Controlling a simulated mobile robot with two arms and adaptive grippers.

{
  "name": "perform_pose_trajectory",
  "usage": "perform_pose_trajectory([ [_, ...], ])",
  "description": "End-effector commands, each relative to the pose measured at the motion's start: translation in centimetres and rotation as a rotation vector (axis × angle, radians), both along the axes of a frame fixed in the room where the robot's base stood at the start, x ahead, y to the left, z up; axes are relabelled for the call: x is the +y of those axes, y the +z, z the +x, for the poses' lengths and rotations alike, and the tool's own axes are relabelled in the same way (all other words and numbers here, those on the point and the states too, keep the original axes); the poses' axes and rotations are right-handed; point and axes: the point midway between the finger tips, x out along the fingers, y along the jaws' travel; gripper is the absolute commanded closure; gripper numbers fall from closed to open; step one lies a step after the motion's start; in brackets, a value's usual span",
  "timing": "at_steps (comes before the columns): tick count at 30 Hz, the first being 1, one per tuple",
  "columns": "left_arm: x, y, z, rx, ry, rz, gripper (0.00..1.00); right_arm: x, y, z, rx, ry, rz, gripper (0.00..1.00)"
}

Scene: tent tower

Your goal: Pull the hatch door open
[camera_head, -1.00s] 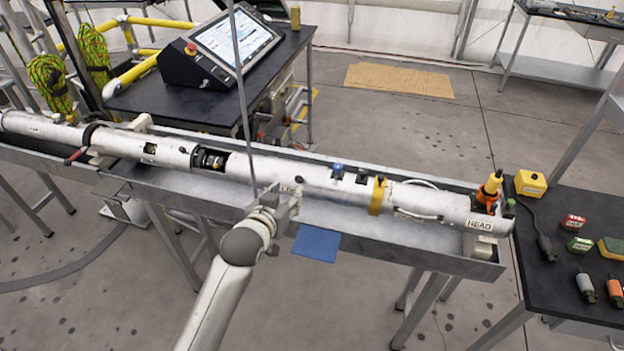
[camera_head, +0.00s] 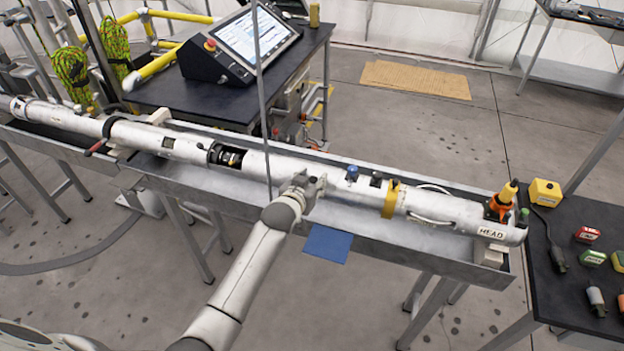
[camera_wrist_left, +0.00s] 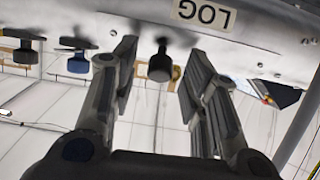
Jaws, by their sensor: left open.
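A long silvery tube (camera_head: 275,172) lies in a metal trough. In the left wrist view a black knob (camera_wrist_left: 160,65) sticks out from the tube beside a "LOG" label (camera_wrist_left: 204,13). My left gripper (camera_head: 308,184) is at the tube's near side and hides the label in the head view. In the left wrist view the left gripper (camera_wrist_left: 155,75) is open, with its fingers on either side of the knob and gaps showing. I cannot make out the hatch door's outline. My right gripper is not in view.
A blue-capped knob (camera_head: 352,173) and another black knob (camera_head: 377,180) stand farther right on the tube. A thin grey pole (camera_head: 262,90) rises close to the left gripper. A blue sheet (camera_head: 328,244) hangs at the trough's front. A dark table (camera_head: 575,235) holds small items.

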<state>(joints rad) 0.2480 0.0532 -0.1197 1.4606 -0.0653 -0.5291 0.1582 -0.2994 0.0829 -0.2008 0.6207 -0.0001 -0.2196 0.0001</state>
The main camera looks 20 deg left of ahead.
Motion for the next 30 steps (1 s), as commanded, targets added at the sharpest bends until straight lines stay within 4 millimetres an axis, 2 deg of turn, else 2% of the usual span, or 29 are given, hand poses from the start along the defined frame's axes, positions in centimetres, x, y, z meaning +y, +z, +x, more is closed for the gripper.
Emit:
perform_pose_trajectory([
  [12, -0.04, -0.17, 0.48, -0.001, 0.0, 0.0, 0.59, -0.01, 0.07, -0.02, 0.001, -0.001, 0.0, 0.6],
  [22, -0.03, -0.18, 0.46, -0.001, 0.0, 0.001, 1.0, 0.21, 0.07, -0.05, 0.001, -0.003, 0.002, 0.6],
  [30, -0.03, -0.18, 0.5, 0.0, 0.0, 0.001, 1.0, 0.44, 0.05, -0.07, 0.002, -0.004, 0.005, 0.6],
])
